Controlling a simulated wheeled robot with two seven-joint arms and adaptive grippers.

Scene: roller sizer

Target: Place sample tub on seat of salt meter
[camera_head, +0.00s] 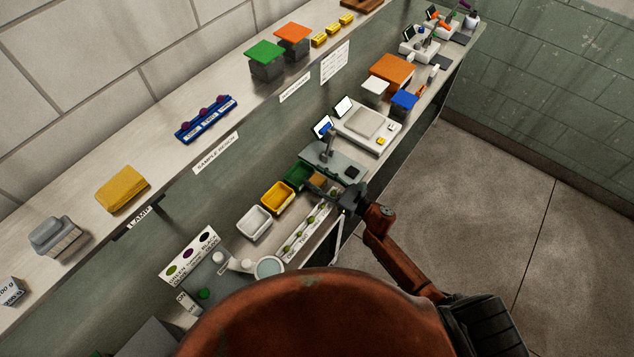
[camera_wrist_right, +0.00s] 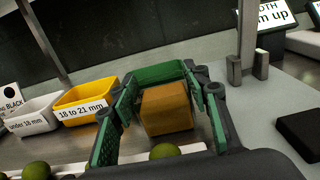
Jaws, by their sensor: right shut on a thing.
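My right gripper (camera_head: 325,187) is over the bench, beside the green tray (camera_head: 296,176). In the right wrist view its two green-padded fingers (camera_wrist_right: 165,105) stand on both sides of an orange-tan box-shaped tub (camera_wrist_right: 167,108), shut on it. I take this for the sample tub; it also shows at the gripper in the head view (camera_head: 317,181). Just beyond stands an instrument with a tilted screen (camera_head: 322,127), an upright post and a flat base (camera_head: 343,160) bearing a small black pad (camera_head: 352,172). I cannot tell for sure that it is the salt meter. My left gripper is not in view.
A yellow tray (camera_head: 277,197) and a white tray (camera_head: 254,222) stand in a row left of the gripper. A white strip with green olives (camera_head: 310,228) lies in front. A scale (camera_head: 365,123) stands farther right. A raised shelf (camera_head: 215,125) runs behind.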

